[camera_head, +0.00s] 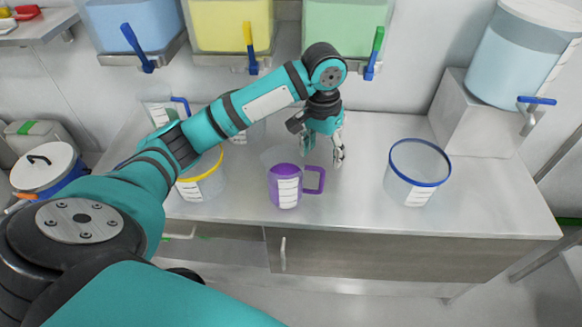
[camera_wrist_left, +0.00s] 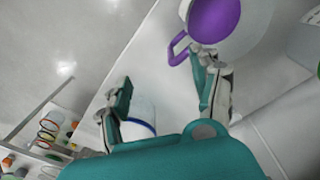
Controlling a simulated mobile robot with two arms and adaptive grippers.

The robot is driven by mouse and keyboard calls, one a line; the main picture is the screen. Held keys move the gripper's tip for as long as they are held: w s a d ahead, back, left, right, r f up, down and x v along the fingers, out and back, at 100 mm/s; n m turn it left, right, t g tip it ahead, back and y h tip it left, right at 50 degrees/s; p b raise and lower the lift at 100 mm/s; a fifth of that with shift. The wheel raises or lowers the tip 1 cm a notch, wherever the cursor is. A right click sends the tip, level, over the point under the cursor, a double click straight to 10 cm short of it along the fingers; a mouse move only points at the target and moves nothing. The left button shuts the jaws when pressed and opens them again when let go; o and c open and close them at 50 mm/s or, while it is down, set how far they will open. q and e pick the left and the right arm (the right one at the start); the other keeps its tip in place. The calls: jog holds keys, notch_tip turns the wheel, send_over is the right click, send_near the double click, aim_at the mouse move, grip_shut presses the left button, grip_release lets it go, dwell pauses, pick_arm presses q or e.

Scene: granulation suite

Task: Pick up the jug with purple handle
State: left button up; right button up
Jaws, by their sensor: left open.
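The purple jug (camera_head: 286,188) stands upright on the steel bench in the head view. It has white label marks and a purple handle (camera_head: 318,180) on its right side. My left gripper (camera_head: 338,155) is open and empty, to the right of the handle and a little further back. In the left wrist view the jug's purple inside (camera_wrist_left: 215,18) shows at the top. Its handle (camera_wrist_left: 178,48) lies just beyond the gripper (camera_wrist_left: 166,96), close to the right finger; I cannot tell whether they touch. My right gripper is out of view.
A clear blue-rimmed container (camera_head: 417,175) stands to the right on the bench (camera_head: 350,215). A yellow-rimmed one (camera_head: 200,180) stands left, partly behind my arm. Blue, yellow and green tanks with taps (camera_head: 250,50) hang above the back edge. A tank (camera_head: 520,50) stands on a grey block (camera_head: 475,120).

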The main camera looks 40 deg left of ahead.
pick_arm(q)
notch_tip(320, 180, up, 7)
jog(key=n, duration=0.1)
send_over(295, 180)
jog(key=w+d, duration=0.1)
jog(key=w, duration=0.2)
notch_tip(295, 180, down, 17)
jog(key=p, duration=0.3)
jog(key=shift+d+g+y+p, duration=0.15)
jog(key=shift+g+y+p, duration=0.15)
jog(key=shift+p, duration=0.1)
jog(key=shift+r, duration=0.1)
jog(key=c, duration=1.3)
grip_shut()
jog(key=shift+w+r, duration=0.1)
